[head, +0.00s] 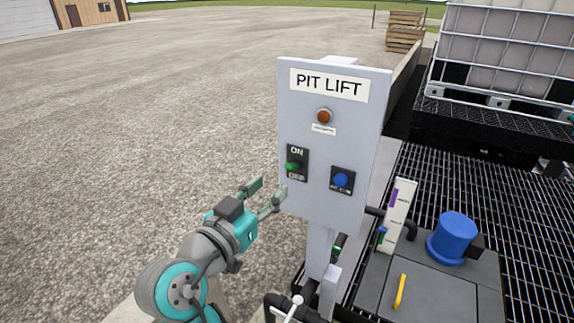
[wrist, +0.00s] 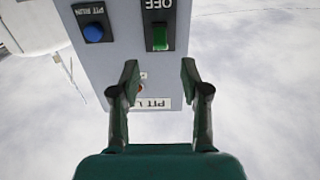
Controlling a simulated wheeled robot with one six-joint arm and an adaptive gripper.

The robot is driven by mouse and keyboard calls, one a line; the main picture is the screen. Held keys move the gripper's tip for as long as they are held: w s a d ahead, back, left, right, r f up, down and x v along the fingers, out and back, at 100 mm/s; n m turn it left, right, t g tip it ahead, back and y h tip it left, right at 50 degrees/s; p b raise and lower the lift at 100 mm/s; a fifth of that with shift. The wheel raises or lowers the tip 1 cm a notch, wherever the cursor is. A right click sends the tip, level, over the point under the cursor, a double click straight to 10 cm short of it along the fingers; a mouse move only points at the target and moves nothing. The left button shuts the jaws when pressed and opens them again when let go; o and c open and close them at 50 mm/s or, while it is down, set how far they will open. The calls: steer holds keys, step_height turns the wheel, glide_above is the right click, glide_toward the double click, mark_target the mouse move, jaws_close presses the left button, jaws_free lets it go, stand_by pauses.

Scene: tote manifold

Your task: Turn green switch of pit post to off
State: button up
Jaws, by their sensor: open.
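The pale grey post panel (head: 335,130) stands upright and carries a "PIT LIFT" label. Its green switch (head: 292,166) sits on a dark plate at the panel's left side, with "ON" above it. In the wrist view the green switch (wrist: 160,38) shows beside the "OFF" lettering, with the panel inverted. I cannot tell surely which way its lever is set. My gripper (head: 267,190) is open and empty, below and left of the switch in the head view. In the wrist view the switch lies beyond the gap between my fingertips (wrist: 160,70), apparently untouched.
A blue button (head: 341,180) sits right of the switch, and a red-brown lamp (head: 324,115) above. Right of the post are a blue cylinder (head: 453,238), a yellow handle (head: 399,291) and dark grating (head: 455,185). Open gravel (head: 150,110) lies to the left.

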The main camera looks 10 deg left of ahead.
mark_target(290, 164)
steer(key=x, duration=0.9)
steer(key=shift+w+d+f, duration=0.1)
steer(key=shift+w, duration=0.05)
jaws_close()
